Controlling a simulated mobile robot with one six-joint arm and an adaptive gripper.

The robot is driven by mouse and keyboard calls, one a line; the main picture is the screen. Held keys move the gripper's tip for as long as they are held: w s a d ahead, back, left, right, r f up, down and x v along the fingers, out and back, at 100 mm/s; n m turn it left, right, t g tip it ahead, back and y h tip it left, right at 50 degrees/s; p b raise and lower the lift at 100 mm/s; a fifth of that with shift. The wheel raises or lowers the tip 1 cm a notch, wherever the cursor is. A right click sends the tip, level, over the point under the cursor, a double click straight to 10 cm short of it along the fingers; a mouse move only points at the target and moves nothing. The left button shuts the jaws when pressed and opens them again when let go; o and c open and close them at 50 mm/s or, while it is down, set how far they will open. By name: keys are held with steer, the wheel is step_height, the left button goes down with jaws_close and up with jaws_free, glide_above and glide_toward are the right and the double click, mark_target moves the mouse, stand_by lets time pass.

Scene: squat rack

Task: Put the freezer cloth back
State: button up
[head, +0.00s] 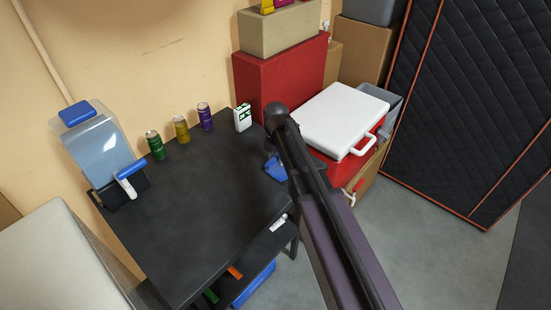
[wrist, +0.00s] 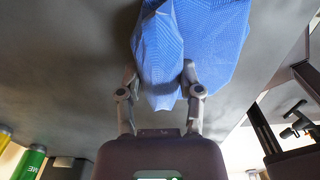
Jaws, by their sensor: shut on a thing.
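A blue textured cloth (wrist: 195,40) fills the space between the fingers of my gripper (wrist: 160,88) in the wrist view. The fingers stand on either side of it and are shut on it. In the head view a small part of the cloth (head: 275,168) shows beside my arm, over the right side of the black table (head: 205,215). My arm hides the rest of it and the gripper there. I cannot tell whether the cloth touches the tabletop.
Green (head: 155,145), yellow (head: 181,129) and purple (head: 205,117) cans and a white-green box (head: 243,117) line the table's back. A clear dispenser (head: 100,150) stands left. A red cooler with a white lid (head: 345,115) stands right. The table's middle is clear.

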mark_target(276, 156)
steer(key=o, duration=1)
step_height(276, 156, up, 12)
steer(key=p, duration=1.2)
steer(key=shift+r, duration=0.1)
stand_by(0.5)
